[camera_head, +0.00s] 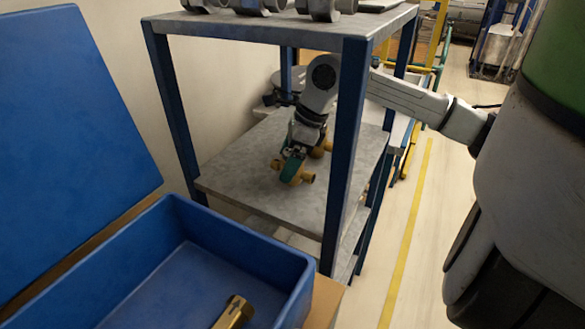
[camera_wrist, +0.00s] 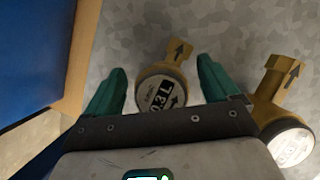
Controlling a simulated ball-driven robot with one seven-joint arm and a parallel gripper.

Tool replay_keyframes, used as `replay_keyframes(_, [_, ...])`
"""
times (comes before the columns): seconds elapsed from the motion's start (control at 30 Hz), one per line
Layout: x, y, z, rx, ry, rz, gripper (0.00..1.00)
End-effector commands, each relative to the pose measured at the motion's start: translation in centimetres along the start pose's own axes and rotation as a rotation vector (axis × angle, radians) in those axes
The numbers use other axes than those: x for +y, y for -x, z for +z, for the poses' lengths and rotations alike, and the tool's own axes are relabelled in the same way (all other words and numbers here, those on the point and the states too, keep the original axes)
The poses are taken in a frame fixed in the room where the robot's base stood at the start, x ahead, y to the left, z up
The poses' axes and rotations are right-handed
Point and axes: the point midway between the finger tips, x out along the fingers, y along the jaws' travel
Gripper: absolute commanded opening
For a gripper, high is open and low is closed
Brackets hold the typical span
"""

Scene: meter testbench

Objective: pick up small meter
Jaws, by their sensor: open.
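A small brass meter with a round face marked "0.3 L" (camera_wrist: 162,92) shows in the wrist view, with an arrow on its pipe end. My gripper (camera_wrist: 158,74) is open, its green fingers on either side of this meter with gaps at both sides. In the head view the small meter (camera_head: 306,178) rests on the middle shelf. My gripper (camera_head: 291,160) reaches down over it, and a green finger hides part of it. A second brass meter (camera_wrist: 268,108) stands to the right in the wrist view, close to the right finger.
The grey middle shelf (camera_head: 240,190) has bare room around the meters. A blue post (camera_head: 345,155) stands in front, and the top shelf (camera_head: 270,27) lies above my arm. A blue bin (camera_head: 130,262) holding a brass piece (camera_head: 233,312) is at front left.

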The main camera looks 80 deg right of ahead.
Motion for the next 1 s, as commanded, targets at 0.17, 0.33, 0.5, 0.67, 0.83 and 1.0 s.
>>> replay_keyframes(0.17, [-0.02,0.02,-0.02,0.000,0.000,0.000,0.82])
replay_keyframes(0.33, [-0.02,0.03,-0.02,0.000,0.000,0.000,0.65])
replay_keyframes(0.5, [-0.02,0.04,-0.02,0.000,0.000,0.000,0.49])
replay_keyframes(0.67, [-0.02,0.05,-0.03,0.000,0.000,0.000,0.34])
replay_keyframes(0.83, [-0.02,0.05,-0.03,0.000,0.000,0.000,0.17])
replay_keyframes(1.0, [-0.03,0.12,0.02,-0.001,0.000,-0.001,0.13])
